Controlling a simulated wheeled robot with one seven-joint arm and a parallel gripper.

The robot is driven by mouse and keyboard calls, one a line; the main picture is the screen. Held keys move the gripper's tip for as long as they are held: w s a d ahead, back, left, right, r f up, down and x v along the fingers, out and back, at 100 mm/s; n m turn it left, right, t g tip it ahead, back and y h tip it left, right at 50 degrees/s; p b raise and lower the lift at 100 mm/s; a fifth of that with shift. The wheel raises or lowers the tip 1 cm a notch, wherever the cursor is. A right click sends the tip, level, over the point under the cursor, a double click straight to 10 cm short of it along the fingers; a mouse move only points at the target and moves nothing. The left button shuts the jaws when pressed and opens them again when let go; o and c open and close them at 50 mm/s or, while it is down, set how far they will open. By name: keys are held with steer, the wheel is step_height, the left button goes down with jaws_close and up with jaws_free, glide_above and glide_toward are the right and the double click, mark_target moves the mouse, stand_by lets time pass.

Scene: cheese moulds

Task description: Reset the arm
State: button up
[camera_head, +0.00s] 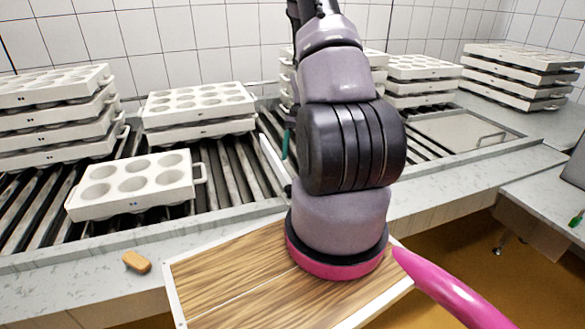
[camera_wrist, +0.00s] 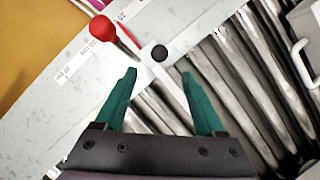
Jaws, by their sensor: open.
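My arm rises in the middle of the head view, above the wooden board in front of me. My gripper (camera_wrist: 158,75) shows in the wrist view with its two green fingers spread apart and nothing between them. It hangs over the edge of the roller conveyor and the pale counter strip. In the head view a small green part of my gripper (camera_head: 286,142) shows left of the arm; the rest is hidden behind it.
A single mould (camera_head: 133,184) lies on the roller conveyor (camera_head: 222,166). Stacked moulds (camera_head: 55,115) stand left, others behind and right. An orange-brown block (camera_head: 137,262) lies on the counter. A red knob (camera_wrist: 103,28) and a black knob (camera_wrist: 159,53) show near my fingers.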

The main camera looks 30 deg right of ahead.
steer(key=shift+d+r, duration=0.1)
steer(key=shift+r, duration=0.25)
steer(key=shift+w+r, duration=0.1)
steer(key=a+r+n+t, duration=0.1)
steer(key=a+r, duration=0.2)
steer(key=r, duration=0.5)
steer(key=a+r+n+t+h, duration=0.1)
steer(key=a+r+t, duration=0.1)
steer(key=a+r, duration=0.35)
steer(key=a+r+n+t, duration=0.1)
steer(key=r, duration=0.8)
steer(key=s+a+r+n+t, duration=0.2)
steer(key=s+a+r, duration=0.3)
steer(key=s+r, duration=0.2)
steer(key=s+a+r+n+t, duration=0.2)
steer(key=s+a+r+t, duration=0.1)
steer(key=s+a+r, duration=0.2)
steer(key=shift+s+a+r+t+h, duration=0.3)
steer(key=shift+s+r, duration=1.1)
steer(key=shift+r, duration=0.6)
